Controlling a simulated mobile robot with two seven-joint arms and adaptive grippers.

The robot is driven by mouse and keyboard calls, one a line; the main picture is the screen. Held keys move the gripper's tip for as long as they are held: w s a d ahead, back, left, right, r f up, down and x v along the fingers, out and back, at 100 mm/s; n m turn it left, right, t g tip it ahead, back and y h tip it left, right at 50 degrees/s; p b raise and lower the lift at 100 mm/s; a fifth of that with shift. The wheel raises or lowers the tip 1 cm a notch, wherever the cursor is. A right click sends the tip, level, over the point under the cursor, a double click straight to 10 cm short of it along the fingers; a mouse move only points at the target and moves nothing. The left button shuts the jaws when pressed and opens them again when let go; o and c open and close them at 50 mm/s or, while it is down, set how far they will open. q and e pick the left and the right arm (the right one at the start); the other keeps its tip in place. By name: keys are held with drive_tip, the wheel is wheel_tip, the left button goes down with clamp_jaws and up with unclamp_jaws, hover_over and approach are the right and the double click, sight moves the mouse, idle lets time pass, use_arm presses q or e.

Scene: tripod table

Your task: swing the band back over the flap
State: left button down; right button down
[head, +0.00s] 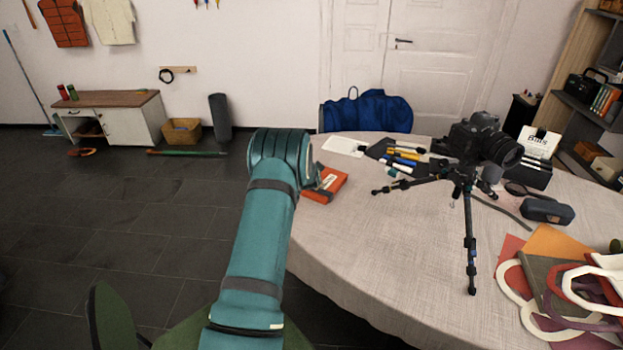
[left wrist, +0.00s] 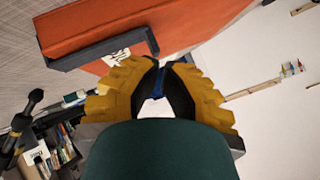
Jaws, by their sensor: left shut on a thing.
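An orange box or case (head: 328,186) with a small white label lies near the left edge of the round table. It fills the upper part of the left wrist view (left wrist: 130,28), where a dark grey band (left wrist: 95,50) runs along its edge. My left gripper (left wrist: 158,68), with yellow-padded fingers, is closed at the end of this band, beside the orange case. The exact contact is partly hidden by the fingers. In the head view my teal arm hides most of the gripper (head: 318,178). I cannot make out the flap separately. My right gripper is not in view.
A camera (head: 482,138) on a small tripod (head: 470,235) stands right of the case. Pens (head: 402,158), a white sheet (head: 344,146), a dark case (head: 547,210) and coloured straps (head: 570,285) lie around. The cloth-covered table front (head: 390,260) is clear. A blue bag (head: 368,111) is behind.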

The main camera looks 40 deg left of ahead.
use_arm(q)
drive_tip(key=shift+r, duration=0.1)
drive_tip(key=shift+r+p, duration=0.45)
drive_tip(key=shift+r, duration=0.4)
drive_tip(key=s+d+r+p, duration=0.1)
drive_tip(key=s+r+p, duration=0.1)
drive_tip(key=s+r, duration=0.5)
wheel_tip(320, 180, up, 4)
drive_tip(key=shift+d+f+p, duration=0.15)
drive_tip(key=shift+d+p, duration=0.1)
drive_tip(key=shift+p, duration=0.15)
drive_tip(key=shift+f, duration=0.1)
